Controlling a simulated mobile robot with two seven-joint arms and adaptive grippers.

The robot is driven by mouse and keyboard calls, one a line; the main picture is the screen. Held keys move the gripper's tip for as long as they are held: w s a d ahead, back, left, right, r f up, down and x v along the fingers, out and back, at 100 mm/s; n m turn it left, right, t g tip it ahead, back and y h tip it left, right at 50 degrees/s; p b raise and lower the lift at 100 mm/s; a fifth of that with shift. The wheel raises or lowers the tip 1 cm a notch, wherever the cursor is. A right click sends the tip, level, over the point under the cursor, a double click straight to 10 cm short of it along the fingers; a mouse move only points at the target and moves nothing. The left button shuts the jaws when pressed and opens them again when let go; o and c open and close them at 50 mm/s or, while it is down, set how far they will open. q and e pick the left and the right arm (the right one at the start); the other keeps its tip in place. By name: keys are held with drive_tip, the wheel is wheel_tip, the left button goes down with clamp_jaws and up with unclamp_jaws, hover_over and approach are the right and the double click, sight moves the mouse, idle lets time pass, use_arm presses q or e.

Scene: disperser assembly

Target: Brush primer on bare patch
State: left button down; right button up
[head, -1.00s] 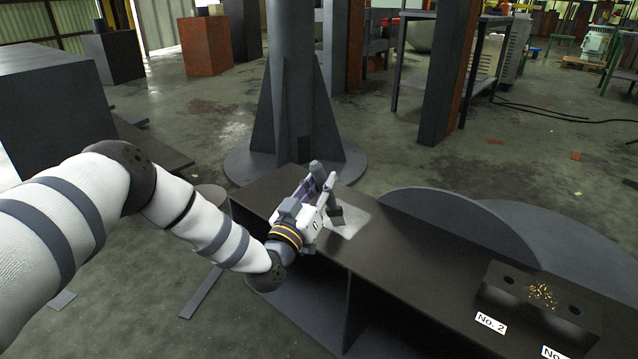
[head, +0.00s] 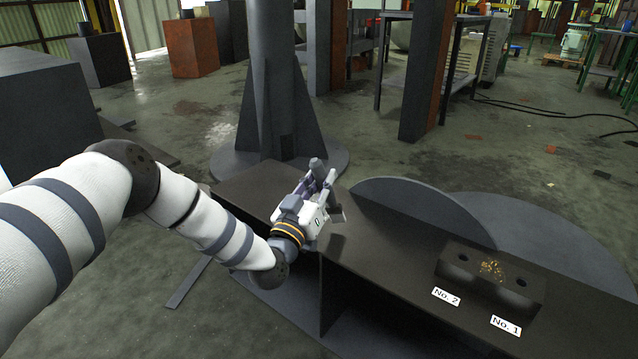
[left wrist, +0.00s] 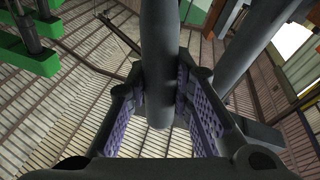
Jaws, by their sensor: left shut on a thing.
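My left gripper (head: 322,183) is over the dark bench (head: 385,262), its arm coming in from the left. It is shut on a grey brush. The brush's round handle end (head: 316,163) sticks up above the fingers, and a flat grey part (head: 338,214) shows at their right. I cannot tell if it touches the bench. In the left wrist view the grey handle (left wrist: 159,70) runs between the purple finger pads. The pale bare patch is not visible now; the gripper may hide it. My right gripper is not in view.
A dark block (head: 458,283) with holes and small gold pieces stands on the bench's right part, with labels No. 2 (head: 446,296) and No. 1 (head: 506,325). A finned column (head: 275,90) stands behind the bench. A large disc (head: 420,200) rises along its far edge.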

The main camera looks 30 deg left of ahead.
use_arm(q)
drive_tip(key=shift+a+r, duration=0.15)
drive_tip(key=shift+r, duration=0.65)
drive_tip(key=shift+r+p, duration=1.85)
drive_tip(key=shift+r, duration=0.7)
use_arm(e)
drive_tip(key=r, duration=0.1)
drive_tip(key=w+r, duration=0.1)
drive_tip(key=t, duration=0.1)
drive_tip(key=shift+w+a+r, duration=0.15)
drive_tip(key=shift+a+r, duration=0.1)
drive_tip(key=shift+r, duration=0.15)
use_arm(q)
drive_tip(key=shift+f, duration=0.1)
